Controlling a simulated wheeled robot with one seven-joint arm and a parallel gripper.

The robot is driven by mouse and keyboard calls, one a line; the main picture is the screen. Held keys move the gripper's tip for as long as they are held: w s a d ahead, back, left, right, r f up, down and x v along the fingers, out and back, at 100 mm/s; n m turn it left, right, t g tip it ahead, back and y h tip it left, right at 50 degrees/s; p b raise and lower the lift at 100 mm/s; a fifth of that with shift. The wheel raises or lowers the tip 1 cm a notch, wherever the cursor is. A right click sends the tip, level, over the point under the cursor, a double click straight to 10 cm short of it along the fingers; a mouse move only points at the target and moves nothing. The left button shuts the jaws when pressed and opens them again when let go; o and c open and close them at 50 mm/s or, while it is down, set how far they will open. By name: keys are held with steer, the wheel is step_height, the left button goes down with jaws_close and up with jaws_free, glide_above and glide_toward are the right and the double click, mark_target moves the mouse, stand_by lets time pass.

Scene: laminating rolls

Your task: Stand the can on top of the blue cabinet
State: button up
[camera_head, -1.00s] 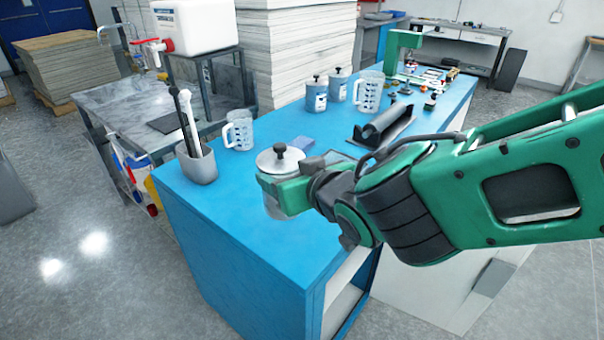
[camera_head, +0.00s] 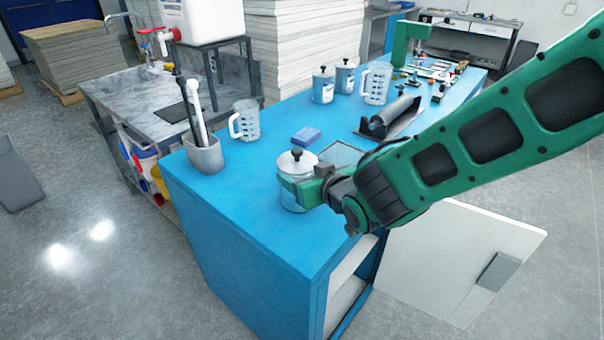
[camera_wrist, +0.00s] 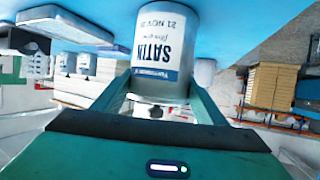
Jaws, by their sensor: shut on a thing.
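The can (camera_head: 292,197) is a metal tin with a pale lid and a dark knob. It is upright at the blue cabinet's top (camera_head: 240,215), near the front edge. My gripper (camera_head: 297,186) is shut around the can from the right. In the wrist view the can (camera_wrist: 166,45) shows a white label reading SATIN, upside down, between the two green fingers (camera_wrist: 160,98). The can's base looks on or very close to the blue surface; I cannot tell whether it touches. The fingers hide part of its side.
A blue block (camera_head: 306,136), a flat tray (camera_head: 342,154) and a black roller (camera_head: 389,119) lie behind the can. A jug (camera_head: 246,121) and a grey tool pot (camera_head: 203,155) stand to the left. Two similar cans (camera_head: 323,88) stand further back. The cabinet door (camera_head: 455,262) hangs open.

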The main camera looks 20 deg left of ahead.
steer(key=o, duration=2.1)
steer(key=shift+f, duration=0.1)
steer(key=v, duration=1.2)
